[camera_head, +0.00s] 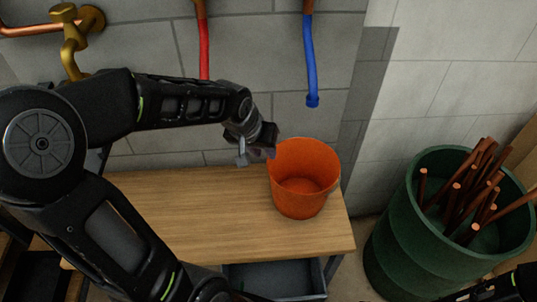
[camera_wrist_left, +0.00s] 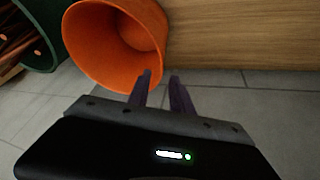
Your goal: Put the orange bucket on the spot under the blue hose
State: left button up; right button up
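The orange bucket (camera_head: 305,200) stands on the wooden bench, near its right end, with its mouth up. The blue hose (camera_head: 310,60) hangs down the wall behind and above it. No marked spot shows on the bench; the bucket hides part of the top. My left gripper (camera_head: 255,150) is at the bucket's upper left rim, with a gap between its fingers.
The bench (camera_head: 190,215) is clear left of the bucket. A red hose (camera_head: 204,45) and a brass tap (camera_head: 72,45) are on the wall at left. A green barrel (camera_head: 395,235) with several copper-coloured rods stands right of the bench. A grey bin (camera_head: 275,278) sits below the bench front.

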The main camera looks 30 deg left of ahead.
pick_arm(q)
jog(key=v, duration=0.2)
jog(key=shift+s+r, duration=0.15)
jog(key=shift+r, duration=0.1)
